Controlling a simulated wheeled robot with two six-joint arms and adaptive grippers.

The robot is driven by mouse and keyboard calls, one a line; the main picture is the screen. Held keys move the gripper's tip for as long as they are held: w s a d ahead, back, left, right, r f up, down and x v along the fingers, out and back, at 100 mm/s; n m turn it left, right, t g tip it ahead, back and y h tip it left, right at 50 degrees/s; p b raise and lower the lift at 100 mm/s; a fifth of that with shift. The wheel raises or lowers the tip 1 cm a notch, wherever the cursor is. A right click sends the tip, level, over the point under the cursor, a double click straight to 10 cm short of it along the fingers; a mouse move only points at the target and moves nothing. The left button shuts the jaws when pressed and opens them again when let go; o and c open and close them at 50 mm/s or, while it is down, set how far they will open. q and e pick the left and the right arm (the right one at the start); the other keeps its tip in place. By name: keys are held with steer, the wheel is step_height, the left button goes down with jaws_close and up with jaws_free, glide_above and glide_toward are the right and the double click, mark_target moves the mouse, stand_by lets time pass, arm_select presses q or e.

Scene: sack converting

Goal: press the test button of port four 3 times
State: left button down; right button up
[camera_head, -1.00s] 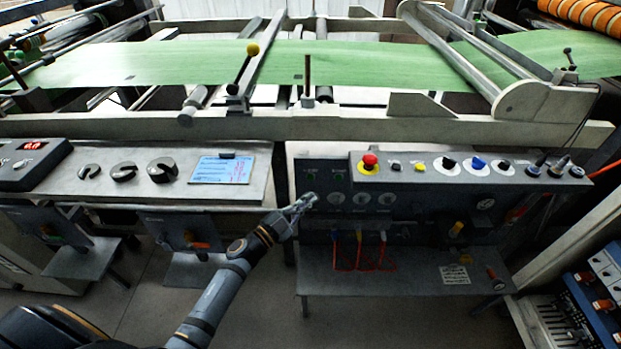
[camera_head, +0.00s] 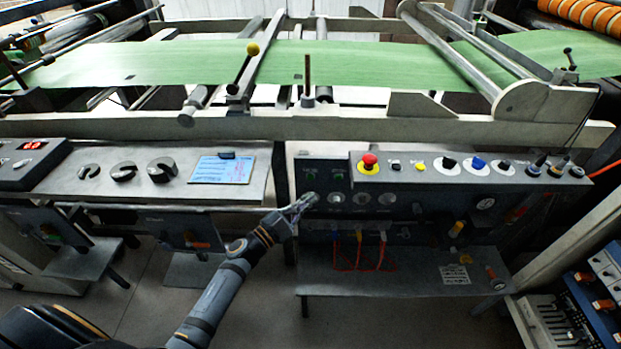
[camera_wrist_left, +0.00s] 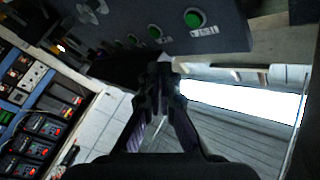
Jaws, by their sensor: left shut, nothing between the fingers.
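My left gripper (camera_head: 306,204) is shut and empty, at the left end of the dark control panel (camera_head: 420,208). In the left wrist view its closed fingertips (camera_wrist_left: 163,70) point at the lower edge of a dark panel face. That face carries a large green button (camera_wrist_left: 195,18), a smaller green button (camera_wrist_left: 155,31) and another green one (camera_wrist_left: 131,40), with white labels too small to read. The fingertips appear below these buttons in the picture; I cannot tell whether they touch anything. Which button belongs to port four cannot be read. My right gripper is not in view.
A red mushroom button (camera_head: 370,160) and several knobs sit on the raised ledge above. Coloured cables (camera_head: 359,250) hang under the panel over a grey shelf (camera_head: 400,282). A blue-and-white document (camera_head: 223,169) lies on the left console. Blue racks (camera_head: 590,300) stand at the right.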

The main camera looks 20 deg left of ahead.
mark_target(311, 178)
arm_select(q)
steer(key=s+m+b, duration=0.1)
steer(key=m+b, duration=0.3)
steer(key=m, duration=0.8)
steer(key=s+m+b, duration=0.1)
steer(key=m+b, duration=0.3)
steer(key=m, duration=0.8)
steer(key=s+d+m+b, duration=0.1)
steer(key=m+b, duration=0.3)
steer(key=m, duration=0.8)
steer(key=shift+s, duration=0.35)
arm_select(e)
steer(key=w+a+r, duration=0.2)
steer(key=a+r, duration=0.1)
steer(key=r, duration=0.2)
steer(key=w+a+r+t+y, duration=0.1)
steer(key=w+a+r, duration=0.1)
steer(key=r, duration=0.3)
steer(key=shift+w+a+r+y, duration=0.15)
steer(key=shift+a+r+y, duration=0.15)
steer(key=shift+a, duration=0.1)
arm_select(q)
steer(key=shift+w, duration=0.15)
